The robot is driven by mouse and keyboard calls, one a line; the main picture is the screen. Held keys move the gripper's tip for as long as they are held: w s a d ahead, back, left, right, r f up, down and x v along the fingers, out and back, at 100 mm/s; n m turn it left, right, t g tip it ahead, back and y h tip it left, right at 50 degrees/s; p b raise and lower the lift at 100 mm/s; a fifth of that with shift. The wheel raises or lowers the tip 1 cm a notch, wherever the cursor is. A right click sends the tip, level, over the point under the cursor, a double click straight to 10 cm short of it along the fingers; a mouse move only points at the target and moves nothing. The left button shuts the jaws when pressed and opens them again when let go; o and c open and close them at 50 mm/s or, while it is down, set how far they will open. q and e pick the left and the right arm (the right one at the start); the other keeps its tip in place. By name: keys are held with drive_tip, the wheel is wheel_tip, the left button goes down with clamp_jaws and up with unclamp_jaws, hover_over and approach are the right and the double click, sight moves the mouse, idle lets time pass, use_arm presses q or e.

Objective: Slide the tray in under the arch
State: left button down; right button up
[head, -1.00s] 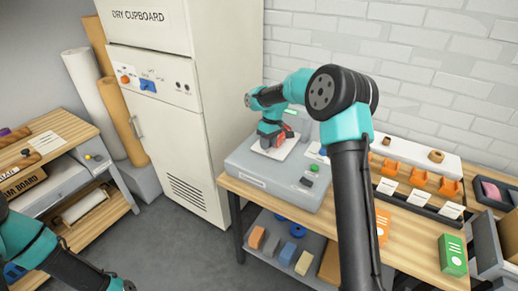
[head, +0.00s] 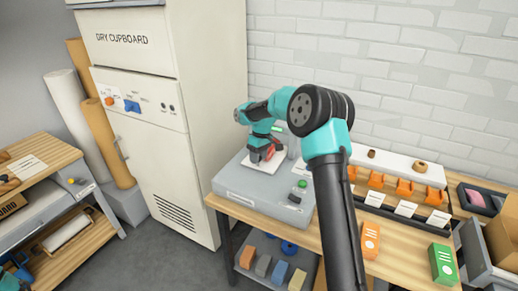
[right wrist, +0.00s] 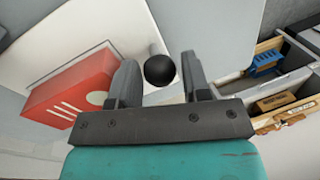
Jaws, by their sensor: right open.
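My right gripper (head: 263,156) is low over a pale, flat tray (head: 281,158) on the grey machine bed. In the right wrist view its fingers (right wrist: 160,66) are open, one on each side of a round black knob (right wrist: 159,71). I cannot tell whether they touch it. A red block with white marks (right wrist: 70,92) lies on the pale tray (right wrist: 110,35), left of the fingers. A pale grey upright (head: 293,146) stands beside the gripper and may be part of the arch; my arm hides much of it.
The grey machine (head: 240,192) has a green button (head: 302,184) at its front right. My right arm crosses above the bench. Orange parts (head: 403,188), an orange box (head: 370,240) and a green box (head: 443,264) stand to the right. The dry cupboard (head: 140,95) is close on the left.

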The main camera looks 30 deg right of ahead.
drive_tip(key=w+d+r, duration=0.1)
drive_tip(key=d+r, duration=0.2)
drive_tip(key=r, duration=1.4)
drive_tip(key=shift+c, duration=0.2)
